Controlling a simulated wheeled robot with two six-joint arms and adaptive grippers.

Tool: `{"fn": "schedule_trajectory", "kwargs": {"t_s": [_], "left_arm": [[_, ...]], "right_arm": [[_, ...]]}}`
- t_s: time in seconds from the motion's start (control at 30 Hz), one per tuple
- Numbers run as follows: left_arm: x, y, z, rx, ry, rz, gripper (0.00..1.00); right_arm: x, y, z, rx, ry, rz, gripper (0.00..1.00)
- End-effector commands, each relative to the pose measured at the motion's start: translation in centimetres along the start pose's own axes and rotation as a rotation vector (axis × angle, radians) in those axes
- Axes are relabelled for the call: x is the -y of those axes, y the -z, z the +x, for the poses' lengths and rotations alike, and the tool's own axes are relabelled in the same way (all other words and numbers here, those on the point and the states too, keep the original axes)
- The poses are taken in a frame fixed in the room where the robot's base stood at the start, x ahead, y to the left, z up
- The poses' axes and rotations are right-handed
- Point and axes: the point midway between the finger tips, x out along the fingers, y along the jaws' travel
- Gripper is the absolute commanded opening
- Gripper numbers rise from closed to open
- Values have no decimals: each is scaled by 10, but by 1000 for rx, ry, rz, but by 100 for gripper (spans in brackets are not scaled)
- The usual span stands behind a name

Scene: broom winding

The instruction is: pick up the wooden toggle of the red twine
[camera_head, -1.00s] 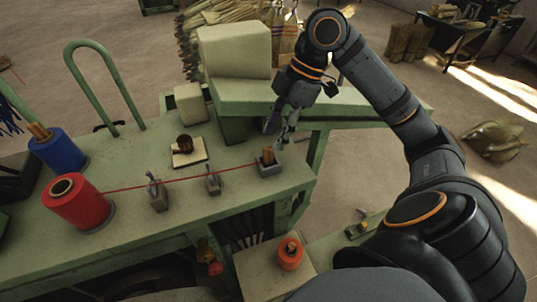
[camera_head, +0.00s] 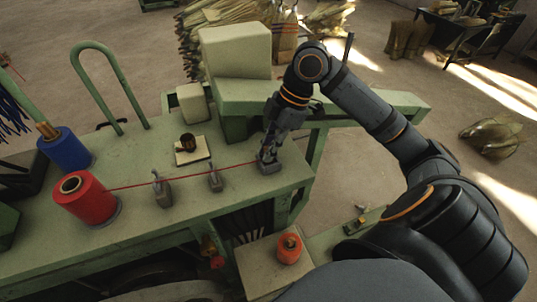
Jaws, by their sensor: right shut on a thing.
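The red twine (camera_head: 205,174) runs in a taut line from the red spool (camera_head: 86,200) at the left, past two small grey metal guides, to a grey holder block (camera_head: 270,167) on the green bench. My right gripper (camera_head: 267,156) points down at this block and is shut on the wooden toggle at the twine's end. The fingers hide the toggle now. The toggle still appears to be at its block. My left gripper is not in view.
The guides (camera_head: 162,190) and (camera_head: 214,180) stand along the twine. A blue spool (camera_head: 65,150) stands behind the red one. An orange spool (camera_head: 289,247) sits on a lower ledge. A pale green block (camera_head: 235,52) rises behind my right gripper.

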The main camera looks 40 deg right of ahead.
Motion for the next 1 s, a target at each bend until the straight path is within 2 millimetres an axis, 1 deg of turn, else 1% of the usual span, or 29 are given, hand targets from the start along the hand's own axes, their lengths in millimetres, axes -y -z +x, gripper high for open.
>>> {"fn": "schedule_trajectory", "kwargs": {"t_s": [0.33, 0.47, 0.57, 0.63, 0.77, 0.8, 0.87, 0.9, 1.0], "left_arm": [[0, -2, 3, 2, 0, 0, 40], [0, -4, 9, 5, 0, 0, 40], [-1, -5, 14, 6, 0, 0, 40], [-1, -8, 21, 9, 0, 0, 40], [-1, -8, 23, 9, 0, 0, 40], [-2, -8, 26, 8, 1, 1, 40], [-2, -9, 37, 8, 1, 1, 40], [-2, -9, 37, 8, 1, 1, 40], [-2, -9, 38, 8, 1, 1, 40]], "right_arm": [[0, 2, -4, -2, -1, 0, 0], [-1, 6, -14, -2, -5, -3, 0], [0, 14, -30, -4, -7, -5, 0], [15, 19, -43, 5, -10, -6, 0], [45, 38, -78, 1, -11, -6, 0], [55, 41, -85, 2, -10, -8, 0], [74, 43, -86, 7, -11, -5, 0], [85, 47, -92, 4, -11, -5, 0], [108, 55, -103, 2, -8, -3, 0]]}}
